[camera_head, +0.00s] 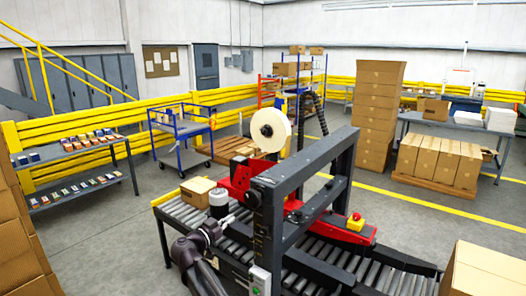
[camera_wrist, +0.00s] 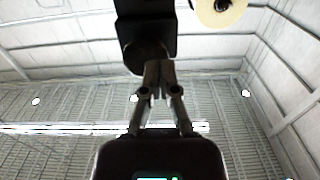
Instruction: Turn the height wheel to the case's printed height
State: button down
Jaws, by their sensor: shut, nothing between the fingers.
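The machine on the roller conveyor has a dark upright frame (camera_head: 340,160). A dark round knob, probably the height wheel (camera_head: 252,198), is on its near post; in the wrist view a dark rounded part (camera_wrist: 147,58) sits below a black block. My gripper (camera_head: 232,217) is just left of that post. In the wrist view its fingers (camera_wrist: 158,70) are together and empty, their tips overlapping the rounded part's lower edge; I cannot tell whether they touch. A cardboard case (camera_head: 197,191) lies on the conveyor's left end. No printed height or scale is readable.
A tape roll (camera_head: 270,130) stands above the red head of the machine. A red and yellow stop button (camera_head: 356,222) is on the right rail. A grey and green switch box (camera_head: 260,281) is low on the near side. Cartons (camera_head: 485,270) stand at the right front.

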aim_at(255, 197)
jog(key=shift+d, duration=0.2)
jog(key=shift+w, duration=0.1)
jog(key=x, duration=0.7)
dwell(0.5)
jog(key=shift+d, duration=0.1)
jog(key=shift+d+r, duration=0.1)
jog(key=shift+r, duration=0.1)
dwell(0.7)
jog(key=shift+s+d+f, duration=0.2)
jog(key=shift+s+d, duration=0.45)
jog(key=shift+d, duration=0.15)
dwell(0.5)
jog(key=shift+s+d+r, duration=0.2)
jog(key=shift+s+d, duration=0.3)
jog(key=shift+d, duration=0.2)
dwell(0.8)
jog(key=shift+s+d+f, duration=0.15)
jog(key=shift+f, duration=0.2)
jog(key=shift+s, duration=0.1)
dwell(0.4)
